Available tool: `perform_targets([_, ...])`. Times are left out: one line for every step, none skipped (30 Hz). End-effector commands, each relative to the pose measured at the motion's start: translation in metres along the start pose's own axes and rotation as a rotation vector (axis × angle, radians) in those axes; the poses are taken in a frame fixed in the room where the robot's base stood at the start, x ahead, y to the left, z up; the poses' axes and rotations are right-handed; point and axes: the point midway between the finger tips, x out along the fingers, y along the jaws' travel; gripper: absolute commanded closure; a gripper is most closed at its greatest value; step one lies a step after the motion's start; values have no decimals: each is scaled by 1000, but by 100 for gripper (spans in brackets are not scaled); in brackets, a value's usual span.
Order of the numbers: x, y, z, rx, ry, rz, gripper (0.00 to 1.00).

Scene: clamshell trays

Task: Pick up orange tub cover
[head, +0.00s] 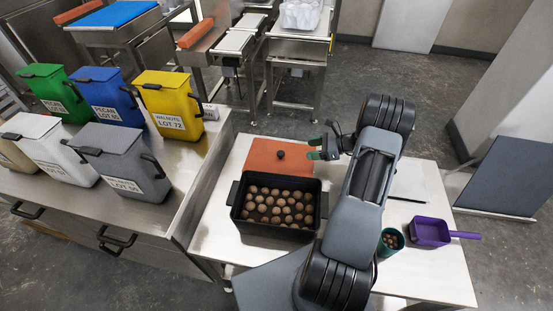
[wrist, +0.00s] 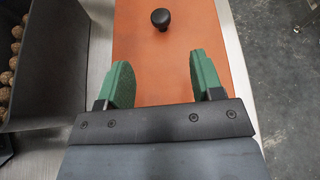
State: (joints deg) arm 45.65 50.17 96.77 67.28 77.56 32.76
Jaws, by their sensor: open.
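The orange tub cover (head: 266,158) lies flat on the white table behind the black tub, with a small black knob (head: 281,154) on top. In the wrist view the orange cover (wrist: 145,65) fills the middle, and its black knob (wrist: 161,19) stands near the top edge. My gripper (head: 318,149) is over the right part of the cover, with its green fingertips apart and empty. In the wrist view my gripper (wrist: 158,80) points towards the knob, which is beyond the fingertips and not between them.
The open black tub (head: 235,194) holds several round brown nuts. A green cup (head: 391,242) and a purple scoop (head: 430,232) are at the right on the white table (head: 440,275). Several lidded bins, including a yellow one (head: 169,99), stand on the left counter.

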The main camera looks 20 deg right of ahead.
Motion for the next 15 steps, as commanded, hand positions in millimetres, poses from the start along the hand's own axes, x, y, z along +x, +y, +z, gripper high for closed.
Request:
perform_targets([4,-1,-3,9,-5,-5,39])
perform_targets([8,-1,-4,11,-6,-7,39])
perform_targets([14,-2,-4,12,-7,-9,39])
perform_targets([19,-2,-4,13,-7,-9,39])
perform_targets([24,-2,-4,13,-6,-10,39])
perform_targets([31,-2,-4,13,-6,-11,39])
perform_targets([36,-2,-4,13,-6,-12,39])
perform_targets([41,-2,-5,13,-6,-12,39])
perform_targets([47,-2,-4,13,-6,-13,39])
perform_targets([51,-2,-4,13,-5,-14,39])
perform_targets([55,-3,-5,13,-5,-14,39])
perform_targets([60,-3,-5,13,-5,-14,39])
perform_targets([64,-3,-4,13,-5,-14,39])
perform_targets([67,-3,-4,13,-5,-14,39])
perform_targets([70,-3,-4,12,-5,-14,39])
